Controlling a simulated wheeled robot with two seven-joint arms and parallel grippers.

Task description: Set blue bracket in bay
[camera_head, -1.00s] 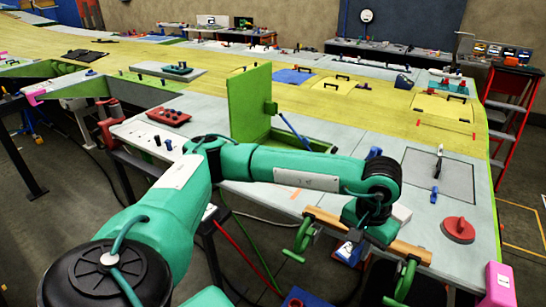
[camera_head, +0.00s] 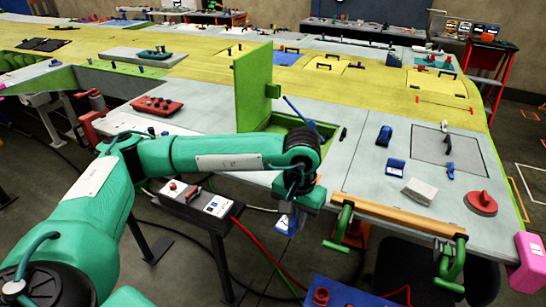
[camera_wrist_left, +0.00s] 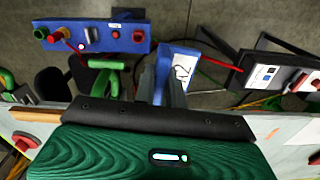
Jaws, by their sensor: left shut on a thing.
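My left gripper (camera_head: 290,206) hangs just off the near edge of the table and points down. It is shut on the blue bracket (camera_head: 285,226), which has a white label. In the left wrist view the bracket (camera_wrist_left: 181,63) shows between the finger tips, tilted, above the floor. The bay is probably the green-rimmed opening (camera_head: 325,129) in the table, with its green lid (camera_head: 254,95) standing upright at its left. The opening's inside is mostly hidden behind the lid and my arm. My right gripper is in neither view.
A wooden bar (camera_head: 395,215) with green clamps lies along the near edge. A white block (camera_head: 419,190), blue parts (camera_head: 395,167) and a red knob (camera_head: 480,202) stand on the table. A blue rod (camera_head: 303,114) leans at the opening. A control box (camera_head: 195,197) stands below left.

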